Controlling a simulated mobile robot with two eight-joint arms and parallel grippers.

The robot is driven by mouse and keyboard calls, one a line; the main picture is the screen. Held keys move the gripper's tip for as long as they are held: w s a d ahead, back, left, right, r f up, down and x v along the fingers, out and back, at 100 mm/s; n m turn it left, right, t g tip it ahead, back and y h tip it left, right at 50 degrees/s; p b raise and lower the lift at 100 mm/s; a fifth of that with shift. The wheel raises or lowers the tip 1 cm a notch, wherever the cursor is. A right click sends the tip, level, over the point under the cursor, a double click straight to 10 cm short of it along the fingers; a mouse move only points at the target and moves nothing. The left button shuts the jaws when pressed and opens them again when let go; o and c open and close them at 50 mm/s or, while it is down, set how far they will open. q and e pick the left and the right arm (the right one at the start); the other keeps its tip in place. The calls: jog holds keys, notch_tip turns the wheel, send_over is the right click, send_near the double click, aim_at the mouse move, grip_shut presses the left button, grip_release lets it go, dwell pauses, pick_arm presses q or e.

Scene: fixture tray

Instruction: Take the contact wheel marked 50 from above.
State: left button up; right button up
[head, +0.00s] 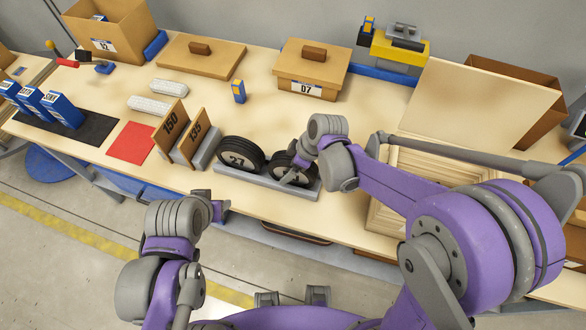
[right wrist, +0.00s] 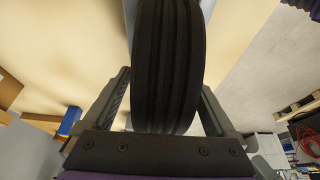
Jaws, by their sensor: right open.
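Two black wheels stand upright in a grey fixture tray (head: 228,179) near the front edge of the bench. The left wheel (head: 238,154) reads 27. The right wheel (head: 281,160) is partly covered by my right gripper (head: 298,172), and I cannot read its number. In the right wrist view a ribbed black wheel (right wrist: 168,65) stands between the two fingers of my right gripper (right wrist: 166,98), which is open around it. I cannot tell whether the fingers touch it. My left gripper (head: 212,204) is at the bench's front edge, away from the wheels; its jaws are unclear.
Boards marked 150 (head: 171,122) and 135 (head: 198,133) stand left of the wheels. A red mat (head: 131,143) lies further left. A wooden frame (head: 384,205) lies right, under my right arm.

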jog(key=shift+a+f, duration=0.15)
jog(key=shift+f, duration=0.25)
jog(key=shift+c, duration=0.3)
grip_shut()
jog(key=shift+r, duration=0.1)
